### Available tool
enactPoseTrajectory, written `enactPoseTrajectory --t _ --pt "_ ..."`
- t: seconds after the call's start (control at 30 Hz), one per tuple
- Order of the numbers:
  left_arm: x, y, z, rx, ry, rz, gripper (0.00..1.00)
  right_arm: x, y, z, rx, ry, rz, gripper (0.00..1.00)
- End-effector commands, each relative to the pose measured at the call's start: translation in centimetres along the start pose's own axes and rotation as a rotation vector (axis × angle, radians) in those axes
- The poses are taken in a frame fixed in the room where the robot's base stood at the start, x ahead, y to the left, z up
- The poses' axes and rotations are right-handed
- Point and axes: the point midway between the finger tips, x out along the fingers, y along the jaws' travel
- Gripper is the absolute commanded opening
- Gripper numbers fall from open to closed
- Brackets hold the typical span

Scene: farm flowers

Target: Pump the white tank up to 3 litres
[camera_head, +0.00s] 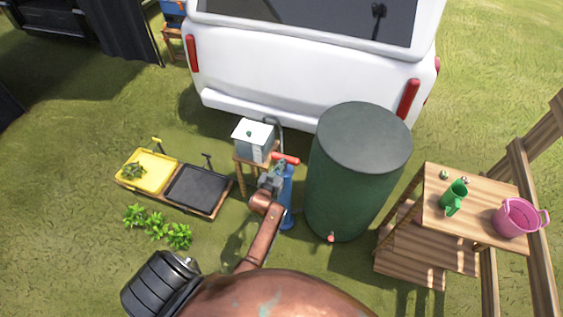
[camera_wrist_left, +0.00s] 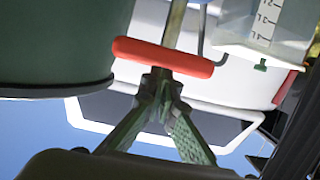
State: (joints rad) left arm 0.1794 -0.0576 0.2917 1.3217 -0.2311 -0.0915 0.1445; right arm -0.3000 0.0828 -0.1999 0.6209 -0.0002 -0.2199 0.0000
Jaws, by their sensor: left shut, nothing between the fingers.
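The white tank (camera_head: 260,151) has a white lid and stands on a small wooden stool. In the left wrist view, which is upside down, its clear wall shows a printed scale (camera_wrist_left: 264,20); I cannot make out a level. The blue pump (camera_head: 287,194) stands upright beside it, with a red crossbar handle (camera_head: 287,158) on top. The left wrist view shows the handle (camera_wrist_left: 190,61) and its metal rod. My left gripper (camera_head: 273,176) is shut and empty, its fingertips (camera_wrist_left: 158,76) at the middle of the handle. I cannot tell whether they touch it. My right gripper is not in view.
A large green barrel (camera_head: 345,190) stands just right of the pump. A white vehicle (camera_head: 300,70) is behind. A wooden table (camera_head: 480,205) holds a green watering can (camera_head: 454,196) and a pink bucket (camera_head: 515,218). Yellow (camera_head: 155,178) and black trays lie left, near several plants.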

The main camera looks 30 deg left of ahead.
Motion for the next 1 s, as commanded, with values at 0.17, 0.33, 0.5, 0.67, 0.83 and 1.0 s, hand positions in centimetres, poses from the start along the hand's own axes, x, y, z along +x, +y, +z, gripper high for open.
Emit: enactPoseTrajectory --t 0.17,0.33,0.5,0.67,0.83,1.0 --pt "-4.3 -0.2 0.4 -0.001 -0.006 -0.002 0.0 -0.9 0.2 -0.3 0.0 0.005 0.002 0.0" --pt "-6.8 -0.1 0.3 -0.001 -0.003 -0.002 0.0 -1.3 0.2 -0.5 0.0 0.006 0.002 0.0" --pt "-7.8 -0.1 0.3 -0.001 -0.002 -0.001 0.0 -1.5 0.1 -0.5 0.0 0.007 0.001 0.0" --pt "-8.0 -0.1 0.3 -0.001 -0.002 -0.001 0.0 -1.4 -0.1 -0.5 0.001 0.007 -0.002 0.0" --pt "-7.9 -0.1 0.3 0.0 -0.001 -0.001 0.0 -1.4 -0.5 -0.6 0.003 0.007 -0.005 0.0" --pt "-7.9 -0.1 0.3 0.0 -0.001 -0.001 0.0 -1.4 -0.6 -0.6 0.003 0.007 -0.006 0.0"
